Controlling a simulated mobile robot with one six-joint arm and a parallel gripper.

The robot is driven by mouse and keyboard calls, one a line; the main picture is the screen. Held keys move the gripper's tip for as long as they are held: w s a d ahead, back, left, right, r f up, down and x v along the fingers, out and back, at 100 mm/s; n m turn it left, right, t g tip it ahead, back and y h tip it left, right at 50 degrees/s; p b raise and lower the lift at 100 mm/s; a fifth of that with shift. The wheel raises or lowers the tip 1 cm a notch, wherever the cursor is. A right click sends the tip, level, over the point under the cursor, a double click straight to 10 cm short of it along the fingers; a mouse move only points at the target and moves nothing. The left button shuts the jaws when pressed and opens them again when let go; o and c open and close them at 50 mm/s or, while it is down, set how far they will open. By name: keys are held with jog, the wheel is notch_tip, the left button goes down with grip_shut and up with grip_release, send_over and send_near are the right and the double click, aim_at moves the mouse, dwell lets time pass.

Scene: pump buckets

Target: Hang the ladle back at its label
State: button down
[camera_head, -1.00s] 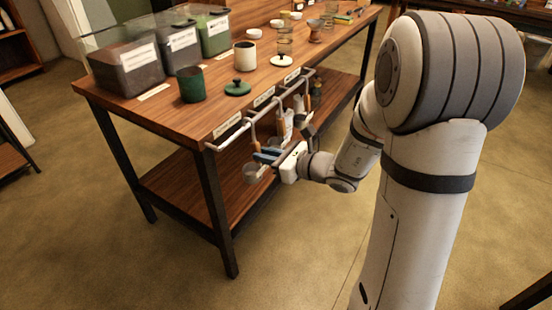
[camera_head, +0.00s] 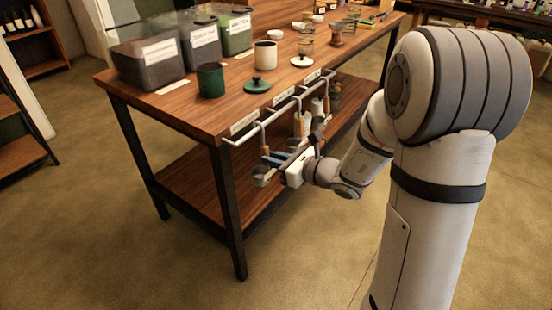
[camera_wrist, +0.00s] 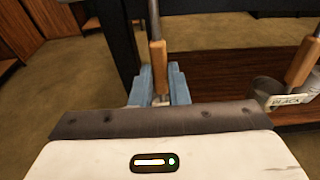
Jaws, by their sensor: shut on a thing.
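The ladle has a metal stem, a wooden grip (camera_wrist: 158,66) and a small metal bowl (camera_head: 262,177). It is upright below the table's front edge. My gripper (camera_head: 268,160) is shut on the ladle; in the wrist view its blue fingers (camera_wrist: 159,88) stand on both sides of the stem, at the lower end of the wooden grip. The ladle's top is close to the rail (camera_head: 272,112), near a white label (camera_head: 244,122) at the rail's left end. I cannot tell whether its hook touches the rail. The bowl is hidden in the wrist view.
Other utensils hang farther right; one with a wooden grip (camera_wrist: 305,62) and a cup marked BLACK (camera_wrist: 285,98) is close to my gripper's right. The table (camera_head: 190,112) holds bins, a green cup (camera_head: 211,80) and a lid (camera_head: 257,86). A dark leg (camera_head: 229,205) stands nearby.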

jog(key=c, duration=1.3)
grip_release()
jog(key=p+v, duration=0.2)
jog(key=v, duration=0.6)
jog(key=s+a+r+n+g+h+p, duration=0.35)
jog(key=s+r+n+g+p, duration=0.55)
jog(key=s+r+n+p, duration=0.6)
jog(key=s+d+r+n+h+p, duration=0.1)
jog(key=d+r+n+h+p, duration=0.2)
jog(key=r+p, duration=0.1)
jog(key=s+d+r+n+t+h+p, duration=0.1)
jog(key=d+r+n+h+p, duration=0.1)
jog(key=d+r+n+p, duration=0.2)
jog(key=s+d+r+n+t+h+p, duration=0.1)
jog(key=d+r+n+h+p, duration=0.2)
jog(key=r, duration=0.4)
jog(key=shift+s+d+r+n+h+p, duration=0.25)
jog(key=shift+n+h+p, duration=0.1)
jog(key=shift+p, duration=0.35)
